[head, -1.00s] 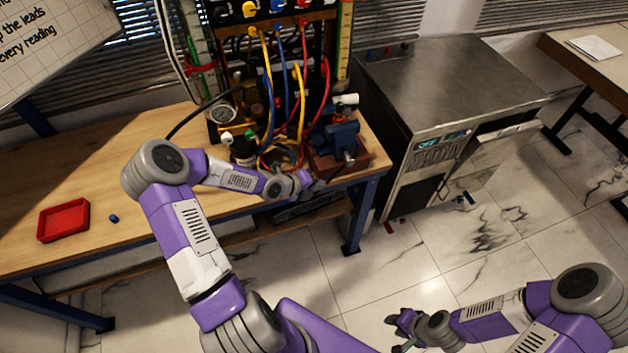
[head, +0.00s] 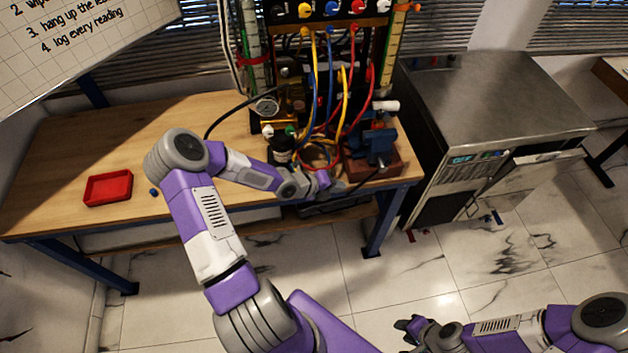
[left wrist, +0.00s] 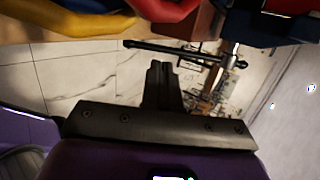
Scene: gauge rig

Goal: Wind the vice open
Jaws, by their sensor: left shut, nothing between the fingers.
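The blue vice (head: 378,142) stands on a red-brown block at the bench's right front corner. In the left wrist view its dark handle bar (left wrist: 172,51) lies across the upper middle, just beyond the fingertips, and a blue part of the vice (left wrist: 262,28) shows at top right. My left gripper (head: 338,187) is at the bench's front edge, left of and below the vice; in the left wrist view its fingers (left wrist: 162,72) are together and empty. They look apart from the bar, though the gap is hard to judge. My right gripper (head: 408,332) is low, away from the bench, its fingers apart.
A gauge panel with coloured hoses (head: 330,80) stands behind the vice, with a dark jar (head: 282,150) to its left. A red tray (head: 108,188) is on the left of the bench (head: 60,165). A metal cabinet (head: 490,90) stands close on the right.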

